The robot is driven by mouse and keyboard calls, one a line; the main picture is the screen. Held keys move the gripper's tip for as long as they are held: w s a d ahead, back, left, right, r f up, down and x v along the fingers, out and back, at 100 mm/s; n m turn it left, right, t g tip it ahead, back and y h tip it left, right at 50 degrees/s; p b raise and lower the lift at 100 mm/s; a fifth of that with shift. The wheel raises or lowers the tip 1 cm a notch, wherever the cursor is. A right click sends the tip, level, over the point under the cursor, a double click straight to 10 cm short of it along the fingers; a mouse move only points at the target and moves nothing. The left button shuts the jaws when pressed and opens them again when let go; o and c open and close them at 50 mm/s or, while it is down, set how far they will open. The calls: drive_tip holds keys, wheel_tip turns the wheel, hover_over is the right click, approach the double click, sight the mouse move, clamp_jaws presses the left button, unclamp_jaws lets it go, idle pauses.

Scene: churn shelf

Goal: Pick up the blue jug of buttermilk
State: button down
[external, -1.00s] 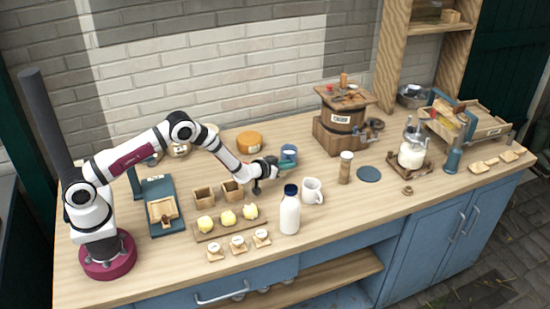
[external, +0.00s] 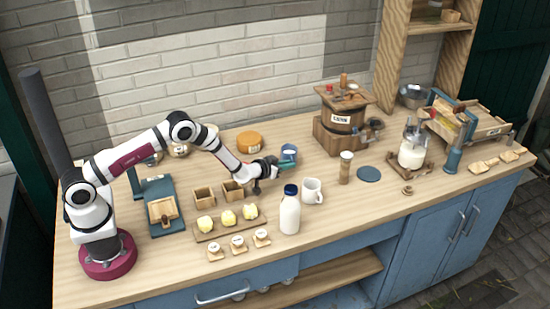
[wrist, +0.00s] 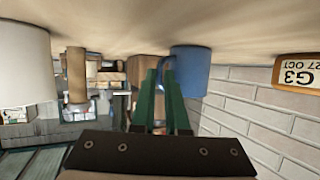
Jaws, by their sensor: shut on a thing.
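The blue jug (external: 289,151) stands on the wooden worktop behind the white mug, and white shows in its top. In the wrist view, which is upside down, the jug (wrist: 191,68) is just beyond the green fingers. Its handle lies between the fingertips. My gripper (external: 287,165) reaches in low from the left, and its fingers (wrist: 161,88) are shut on the jug's handle. The fingers hide part of the handle. The jug is upright and appears to rest on the worktop.
A white mug (external: 312,190) and a white bottle with a blue cap (external: 290,214) stand in front of the gripper. An orange round (external: 249,142) lies behind it.

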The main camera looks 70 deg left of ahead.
drive_tip(key=shift+r, duration=0.1)
idle(0.3)
drive_tip(key=shift+r, duration=0.8)
wheel_tip(320, 180, up, 3)
drive_tip(key=shift+d+f, duration=0.15)
drive_tip(key=shift+f, duration=0.05)
drive_tip(key=s+d+r, duration=0.3)
drive_tip(key=d+r, duration=0.3)
drive_tip(key=d, duration=0.4)
drive_tip(key=shift+s+d+r, duration=0.2)
drive_tip(key=shift+d+r, duration=0.15)
drive_tip(key=shift+d, duration=0.05)
idle(0.7)
